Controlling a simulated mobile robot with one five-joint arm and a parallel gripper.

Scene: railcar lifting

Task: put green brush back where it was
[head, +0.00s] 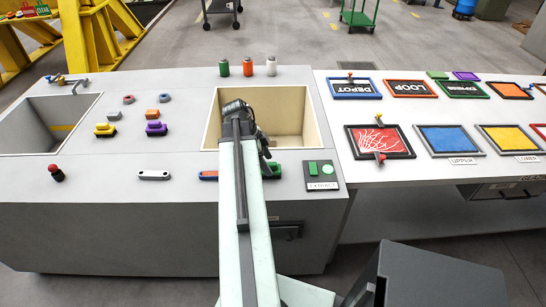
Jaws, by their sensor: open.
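A green item (276,169), apparently the green brush, lies on the grey counter at the front right of the open bin (213,124). My arm hides its left part, so I cannot see its whole shape. My gripper (267,160) is open and sits close to the green item, partly hidden behind my arm; I cannot tell whether they touch. A yellow brush-like block (105,130) and a purple one (156,129) stand on the counter left of the bin.
A sink (62,98) is at the far left. A white handle-shaped item (154,175) and a blue-and-orange one (208,175) lie along the front. Bottles (248,67) stand behind the bin. A button panel (322,176) is right of the green item; framed screens (380,141) fill the right table.

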